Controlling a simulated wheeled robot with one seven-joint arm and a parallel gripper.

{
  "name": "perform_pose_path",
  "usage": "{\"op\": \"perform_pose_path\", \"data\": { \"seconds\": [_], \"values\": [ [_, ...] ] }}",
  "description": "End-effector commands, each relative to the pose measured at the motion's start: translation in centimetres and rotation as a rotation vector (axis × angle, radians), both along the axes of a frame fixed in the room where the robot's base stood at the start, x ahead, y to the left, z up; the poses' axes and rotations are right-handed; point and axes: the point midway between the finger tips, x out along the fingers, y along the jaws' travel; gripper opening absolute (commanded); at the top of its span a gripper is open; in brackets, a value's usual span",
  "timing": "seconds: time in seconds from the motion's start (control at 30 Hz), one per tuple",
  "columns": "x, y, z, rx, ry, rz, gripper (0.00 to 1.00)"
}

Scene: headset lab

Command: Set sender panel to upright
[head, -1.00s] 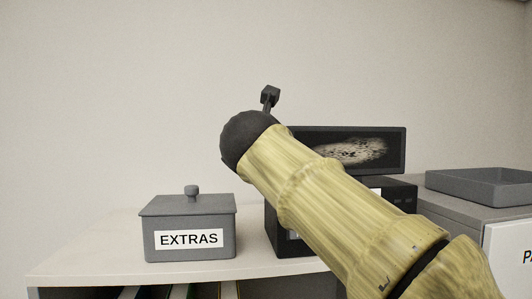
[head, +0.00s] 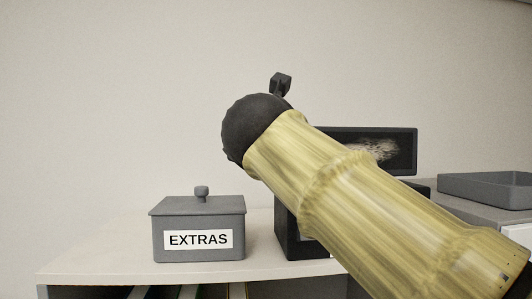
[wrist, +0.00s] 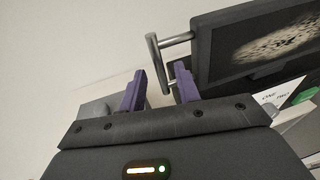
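The sender panel appears to be the dark-framed screen (head: 405,150) with a pale speckled picture, on a black unit (head: 288,235) behind my arm. It fills the upper right of the wrist view (wrist: 212,50), tilted in that picture. A grey metal bar handle (wrist: 153,58) sticks out from its left edge. My gripper (wrist: 162,70) is open, with its two purple fingers apart. The handle's bar appears between or just beyond the fingertips; I cannot tell whether they touch. In the head view my arm hides the gripper and much of the panel and unit.
A grey lidded box marked EXTRAS (head: 199,228) stands on the pale shelf top (head: 110,248), left of the unit. A shallow grey tray (head: 487,190) sits on the right. In the wrist view, a white label and a green spot (wrist: 304,96) show below the panel.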

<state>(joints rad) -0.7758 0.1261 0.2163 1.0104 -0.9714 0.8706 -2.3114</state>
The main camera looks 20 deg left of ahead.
Motion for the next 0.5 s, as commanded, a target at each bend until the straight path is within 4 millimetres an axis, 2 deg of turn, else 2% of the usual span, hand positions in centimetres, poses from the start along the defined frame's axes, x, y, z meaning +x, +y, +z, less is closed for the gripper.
{"op": "perform_pose_path", "data": {
  "seconds": [0.1, 0.5],
  "values": [
    [-2.4, -0.7, 0.0, 0.002, -0.002, 0.002, 0.32],
    [-9.9, -3.1, 1.2, 0.002, -0.001, 0.002, 0.32]
  ]
}}
